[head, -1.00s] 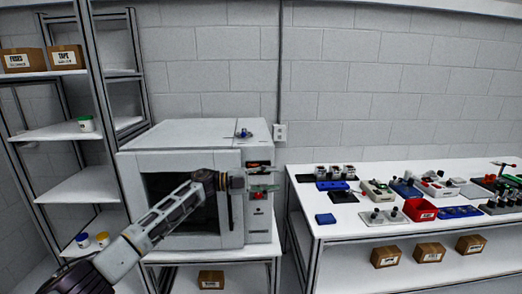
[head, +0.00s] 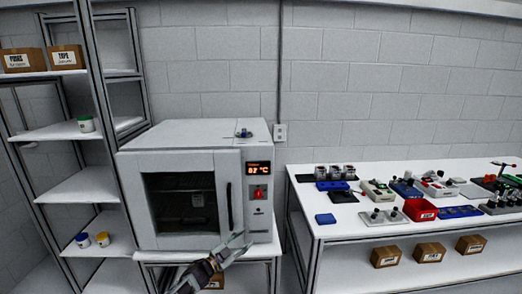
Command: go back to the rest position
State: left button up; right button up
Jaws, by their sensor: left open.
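My left gripper (head: 237,247) is low in the head view, in front of the lower edge of the oven. Its fingers are apart and nothing is between them. The white oven (head: 182,159) stands on a bench with its door shut. Its display (head: 258,168) glows orange and seems to read 82 °C. A red knob (head: 258,193) sits below the display. A small blue and metal part (head: 244,134) lies on top of the oven. My right gripper is not in view.
Shelves (head: 83,187) with jars and boxes stand at the left. The floor gap between the benches is narrow.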

pick_arm(q)
jog(key=s+a+f+n+y, duration=0.2)
jog(key=s+f, duration=0.1)
jog(key=f, duration=0.4)
jog(key=s+a+f+n+y, duration=0.2)
jog(key=a+f, duration=0.1)
jog(key=f, duration=0.4)
jog(key=s+a+f+n+y, duration=0.2)
jog(key=s+f, duration=0.1)
jog(key=f, duration=0.3)
jog(key=s+a+f+n+g+y, duration=0.2)
jog(key=s+a+f, duration=0.1)
jog(key=s+f, duration=0.55)
jog(key=s+a+f+n+g+y, duration=0.1)
jog(key=s+a+f+y, duration=0.15)
jog(key=s+f, duration=0.65)
jog(key=s+a+f+n+g+y, duration=0.1)
jog(key=s+f, duration=0.5)
jog(key=s, duration=0.8)
jog(key=s+a+f+n+g, duration=0.1)
jog(key=s+a+f+g, duration=0.2)
jog(key=s, duration=1.2)
jog(key=s+a+f+n+g+y, duration=0.1)
jog(key=s+a+f+g, duration=0.1)
jog(key=s+f+g, duration=0.3)
jog(key=s+f, duration=0.4)
jog(key=s, duration=0.6)
jog(key=shift+a+f+n+g+y, duration=0.2)
jog(key=shift+f+n+g+y, duration=0.1)
jog(key=shift+n+y, duration=0.1)
